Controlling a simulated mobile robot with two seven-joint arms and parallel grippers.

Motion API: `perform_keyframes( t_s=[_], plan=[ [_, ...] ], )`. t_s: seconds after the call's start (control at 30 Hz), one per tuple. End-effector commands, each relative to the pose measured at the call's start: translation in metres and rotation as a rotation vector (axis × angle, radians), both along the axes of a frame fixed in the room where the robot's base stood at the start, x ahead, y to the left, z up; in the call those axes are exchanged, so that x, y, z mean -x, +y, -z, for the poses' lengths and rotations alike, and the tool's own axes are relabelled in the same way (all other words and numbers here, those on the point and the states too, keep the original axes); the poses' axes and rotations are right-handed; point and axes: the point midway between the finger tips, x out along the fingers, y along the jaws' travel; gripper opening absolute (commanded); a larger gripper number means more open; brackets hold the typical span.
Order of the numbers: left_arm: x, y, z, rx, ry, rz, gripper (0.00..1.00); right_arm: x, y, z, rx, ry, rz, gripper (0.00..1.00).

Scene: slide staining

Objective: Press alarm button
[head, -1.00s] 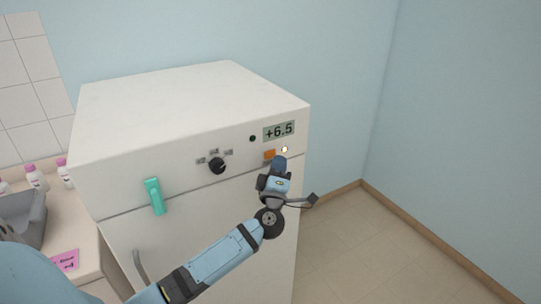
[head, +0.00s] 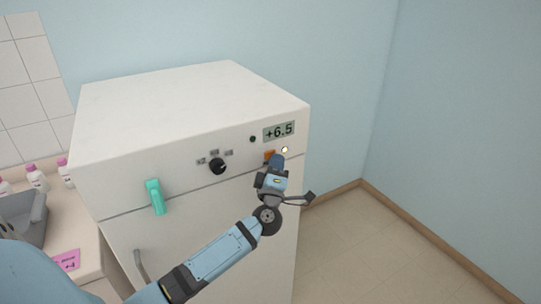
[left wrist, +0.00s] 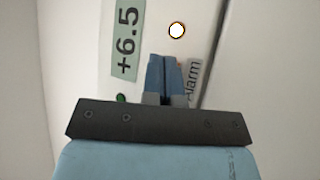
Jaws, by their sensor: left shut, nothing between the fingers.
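The orange alarm button (head: 269,155) is on the front panel of a white appliance (head: 190,100), below the display. My left gripper (head: 277,160) is shut and empty, with its fingertips at the button and partly covering it. In the left wrist view the closed blue fingers (left wrist: 163,75) point at the panel beside the "Alarm" label (left wrist: 192,80). The fingers hide nearly all of the button there, so I cannot tell whether they touch it. A round light (head: 285,149) just right of the button glows; it also shows in the left wrist view (left wrist: 177,30). My right gripper is not in view.
The display (head: 279,131) reads +6.5. A black knob (head: 218,166) and a teal latch (head: 155,196) are further left on the appliance front. Bottles (head: 37,178) and a grey container (head: 22,218) stand on the counter at the left. The floor at right is clear.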

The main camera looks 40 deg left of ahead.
Motion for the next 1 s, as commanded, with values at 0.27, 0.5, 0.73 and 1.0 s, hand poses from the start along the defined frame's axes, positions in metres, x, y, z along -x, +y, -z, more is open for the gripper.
perform_keyframes(
  t_s=[0.27,0.5,0.73,1.0],
  plan=[
    [-0.001,0.003,0.0,-0.001,0.0,0.0,0.0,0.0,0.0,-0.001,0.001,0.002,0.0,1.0],
    [-0.002,0.004,0.0,0.0,0.0,-0.001,0.0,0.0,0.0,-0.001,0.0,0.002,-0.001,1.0],
    [-0.001,0.003,-0.001,0.0,0.0,-0.001,0.0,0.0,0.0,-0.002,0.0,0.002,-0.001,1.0],
    [0.004,-0.008,-0.001,0.002,0.0,-0.001,0.0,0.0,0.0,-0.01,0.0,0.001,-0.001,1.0]
  ],
)
